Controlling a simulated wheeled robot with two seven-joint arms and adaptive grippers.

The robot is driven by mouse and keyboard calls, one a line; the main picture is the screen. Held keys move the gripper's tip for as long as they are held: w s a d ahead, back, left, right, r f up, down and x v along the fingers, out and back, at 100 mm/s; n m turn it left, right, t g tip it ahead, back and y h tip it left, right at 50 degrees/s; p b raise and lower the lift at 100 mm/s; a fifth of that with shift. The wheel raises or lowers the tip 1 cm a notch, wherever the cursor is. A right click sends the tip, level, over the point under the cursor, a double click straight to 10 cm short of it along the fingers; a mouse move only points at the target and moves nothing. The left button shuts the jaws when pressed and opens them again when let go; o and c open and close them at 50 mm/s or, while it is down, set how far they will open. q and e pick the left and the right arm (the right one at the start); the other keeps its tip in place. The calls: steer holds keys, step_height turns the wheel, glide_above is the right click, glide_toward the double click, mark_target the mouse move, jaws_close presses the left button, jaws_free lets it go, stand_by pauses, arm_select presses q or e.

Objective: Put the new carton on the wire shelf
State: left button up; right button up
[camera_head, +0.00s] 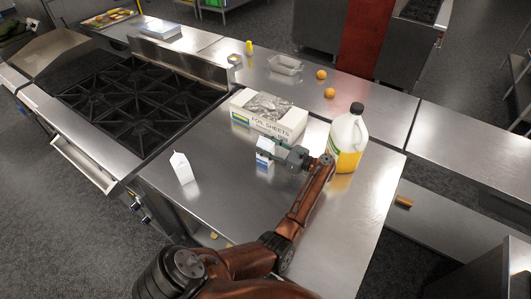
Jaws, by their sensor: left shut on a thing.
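My left gripper (280,153) is shut on a small blue-and-white carton (264,158), in the middle of the steel counter. The carton is upright, in front of the foil sheets box; the gripper partly hides it. I cannot tell whether its base touches the counter. A second carton (182,168), white with a gabled top, stands farther left near the stove. I cannot tell from labels which carton is new. No wire shelf is clearly seen. My right gripper is not in view.
A foil sheets box (268,115) lies behind the held carton. A large juice jug (347,138) stands close to the right of my gripper. The stove (130,100) is at left. Oranges (329,92) and a clear tray (286,64) lie behind. The counter's front is mostly clear.

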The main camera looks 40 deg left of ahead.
arm_select(q)
steer(key=c, duration=0.6)
steer(key=shift+r, duration=0.1)
jaws_close()
steer(key=shift+r, duration=0.1)
